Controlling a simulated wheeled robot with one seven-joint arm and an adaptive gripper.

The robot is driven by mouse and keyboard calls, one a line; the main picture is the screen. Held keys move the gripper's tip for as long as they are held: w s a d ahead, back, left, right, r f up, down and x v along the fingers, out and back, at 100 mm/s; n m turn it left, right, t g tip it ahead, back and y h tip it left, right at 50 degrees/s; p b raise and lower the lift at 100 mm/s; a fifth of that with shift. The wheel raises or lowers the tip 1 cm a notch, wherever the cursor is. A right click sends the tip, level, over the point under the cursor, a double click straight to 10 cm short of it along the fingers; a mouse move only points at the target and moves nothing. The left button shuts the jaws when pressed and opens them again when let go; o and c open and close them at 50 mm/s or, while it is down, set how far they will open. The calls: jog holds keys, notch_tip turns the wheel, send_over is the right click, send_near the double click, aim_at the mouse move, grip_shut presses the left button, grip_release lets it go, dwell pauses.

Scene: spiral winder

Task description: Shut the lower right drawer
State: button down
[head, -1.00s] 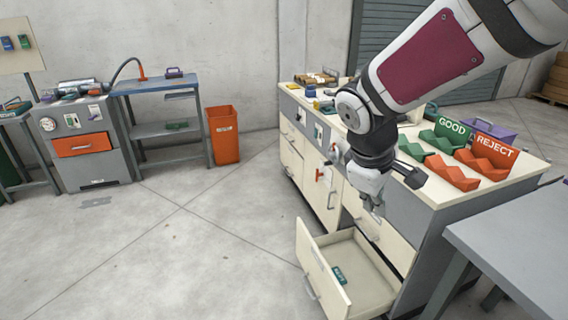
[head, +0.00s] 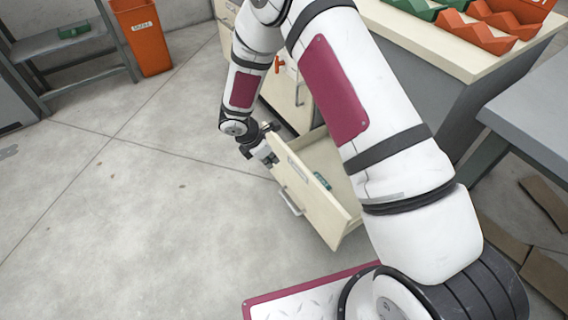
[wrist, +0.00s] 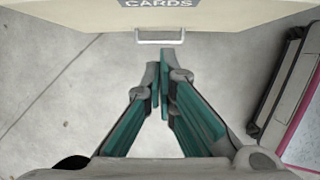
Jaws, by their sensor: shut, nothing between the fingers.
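The lower right drawer (head: 318,208) stands pulled out of the cream cabinet, its front facing lower left, with a metal handle (head: 290,203). A small green item (head: 322,181) lies inside it. My gripper (head: 270,161) is shut and empty, at the outer side of the drawer front near its far left end. I cannot tell from the head view whether it touches. In the wrist view the drawer front (wrist: 230,14) crosses the top edge, with a "CARDS" label (wrist: 160,3) and the handle (wrist: 160,37). The shut fingertips (wrist: 163,72) point toward the handle, with floor showing between.
My arm hides part of the cabinet and drawer. A grey table (head: 530,110) stands at the right. An orange bin (head: 143,38) and a grey-blue bench (head: 60,45) are at the upper left. The floor left of the drawer is clear.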

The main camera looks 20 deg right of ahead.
jog(key=w+d+f+b, duration=0.2)
jog(key=d+f+b, duration=0.2)
jog(key=d+f, duration=0.3)
jog(key=shift+w+f, duration=0.25)
jog(key=shift+f, duration=1.1)
jog(key=shift+d, duration=0.15)
jog(key=w+d, duration=0.3)
jog(key=d, duration=0.7)
jog(key=w+d, duration=0.4)
jog(key=d, duration=0.7)
jog(key=shift+d, duration=0.3)
